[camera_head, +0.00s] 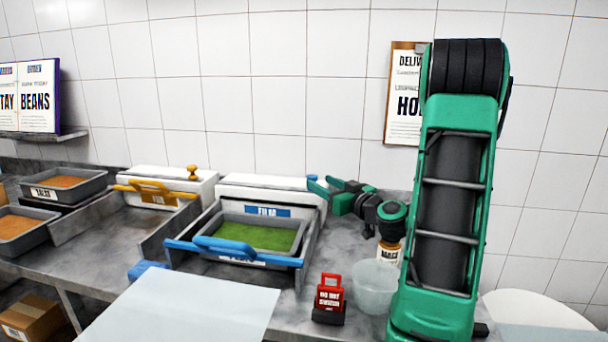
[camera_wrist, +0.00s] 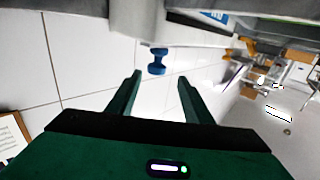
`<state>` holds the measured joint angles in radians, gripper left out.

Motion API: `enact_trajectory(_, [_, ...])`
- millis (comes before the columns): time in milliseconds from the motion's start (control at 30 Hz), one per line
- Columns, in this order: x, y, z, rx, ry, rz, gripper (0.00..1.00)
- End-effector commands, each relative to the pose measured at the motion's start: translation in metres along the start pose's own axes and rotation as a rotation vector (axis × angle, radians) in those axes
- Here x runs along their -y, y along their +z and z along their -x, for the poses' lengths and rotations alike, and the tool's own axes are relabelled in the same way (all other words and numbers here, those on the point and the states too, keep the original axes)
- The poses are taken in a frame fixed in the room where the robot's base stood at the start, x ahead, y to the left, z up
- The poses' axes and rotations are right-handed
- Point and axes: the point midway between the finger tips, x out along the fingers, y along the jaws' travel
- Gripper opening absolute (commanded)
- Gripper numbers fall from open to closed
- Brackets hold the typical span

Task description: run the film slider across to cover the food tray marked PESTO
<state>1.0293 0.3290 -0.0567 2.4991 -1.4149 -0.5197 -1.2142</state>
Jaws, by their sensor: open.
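A grey tray of green food (camera_head: 253,236) sits in the middle bay, in front of a white housing (camera_head: 268,190) with a blue label. A label on the tray's front is mostly hidden by a blue bar with a raised handle (camera_head: 235,249), which lies across the near end of the bay. The green food looks uncovered. A blue knob (camera_head: 313,178) is at the housing's right end. My gripper (camera_head: 322,185) is open beside that end. In the wrist view the blue knob (camera_wrist: 157,62) appears just beyond the gap between my open, empty fingertips (camera_wrist: 159,78).
A similar bay to the left has a yellow handle (camera_head: 155,191) and yellow knob (camera_head: 192,172). A red tagged block (camera_head: 329,298), a clear tub (camera_head: 375,285) and a labelled jar (camera_head: 389,254) stand right of the middle bay. Trays of orange food (camera_head: 65,182) are far left.

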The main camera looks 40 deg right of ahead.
Motion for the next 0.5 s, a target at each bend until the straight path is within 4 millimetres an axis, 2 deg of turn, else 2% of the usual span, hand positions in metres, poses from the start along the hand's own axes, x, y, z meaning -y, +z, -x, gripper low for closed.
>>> enact_trajectory(167, [-0.009, 0.0, -0.011, -0.004, 0.013, -0.002, 0.46])
enact_trajectory(500, [-0.014, -0.001, -0.067, -0.004, 0.018, 0.0, 0.46])
